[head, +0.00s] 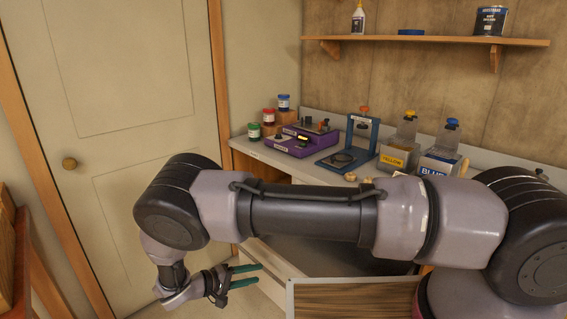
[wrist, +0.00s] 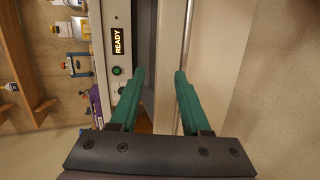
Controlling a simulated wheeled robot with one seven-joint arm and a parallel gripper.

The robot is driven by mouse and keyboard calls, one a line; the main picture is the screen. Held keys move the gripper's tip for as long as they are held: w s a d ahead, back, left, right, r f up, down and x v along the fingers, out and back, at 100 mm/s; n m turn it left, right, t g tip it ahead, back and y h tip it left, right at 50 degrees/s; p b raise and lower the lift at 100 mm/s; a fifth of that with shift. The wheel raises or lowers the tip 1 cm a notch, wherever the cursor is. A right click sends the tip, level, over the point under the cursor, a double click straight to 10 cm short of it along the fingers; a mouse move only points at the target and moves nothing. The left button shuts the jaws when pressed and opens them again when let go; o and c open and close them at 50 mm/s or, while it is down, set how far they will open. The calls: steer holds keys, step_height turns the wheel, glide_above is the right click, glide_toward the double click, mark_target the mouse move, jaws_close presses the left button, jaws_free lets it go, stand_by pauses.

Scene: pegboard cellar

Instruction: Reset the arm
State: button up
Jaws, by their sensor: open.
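My gripper (head: 261,274) is at the lower left in the head view, low in front of the bench and beside the door. Its two green fingers are apart with nothing between them. In the wrist view the open fingers (wrist: 159,72) point at a pale panel edge and a dark strip. My arm stretches across the head view from the right, bends at the left and hangs down to the gripper. It hides much of the bench front.
A bench (head: 258,152) carries a purple device (head: 300,140), a blue stand (head: 362,133), a yellow-labelled bottle (head: 399,155) and a blue-labelled bottle (head: 440,160). A shelf (head: 430,40) hangs above. A door (head: 125,100) stands left. The wrist view shows a "READY" display (wrist: 118,42) and green button (wrist: 117,71).

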steer(key=w+d+r+m+g+y, duration=0.1)
steer(key=w+d+r+g, duration=0.15)
steer(key=r, duration=0.45)
steer(key=w+d+r+m+g+y, duration=0.1)
steer(key=w+r+m+g, duration=0.15)
steer(key=r, duration=0.45)
steer(key=w+d+r+m+g+y, duration=0.1)
steer(key=w+d+r+g, duration=0.15)
steer(key=r, duration=0.45)
steer(key=w+d+r+m+y, duration=0.1)
steer(key=d+r+y, duration=0.2)
steer(key=d+r, duration=0.35)
steer(key=w+d+r+m+y, duration=0.1)
steer(key=d+r+m+y, duration=0.15)
steer(key=r, duration=0.65)
steer(key=s+d+r+t+y, duration=0.1)
steer(key=s+d+r+y, duration=0.35)
steer(key=d+r, duration=0.8)
steer(key=s+d+r+m+t, duration=0.1)
steer(key=s+d+r+t, duration=0.1)
steer(key=s, duration=0.4)
steer(key=s+d+r+m+t, duration=0.2)
steer(key=s+d+r+t, duration=0.1)
steer(key=s+d+r, duration=0.2)
steer(key=shift+s+d+r+t+y, duration=0.2)
steer(key=shift+s+t+y, duration=0.2)
steer(key=shift+s, duration=0.45)
steer(key=shift+d, duration=0.1)
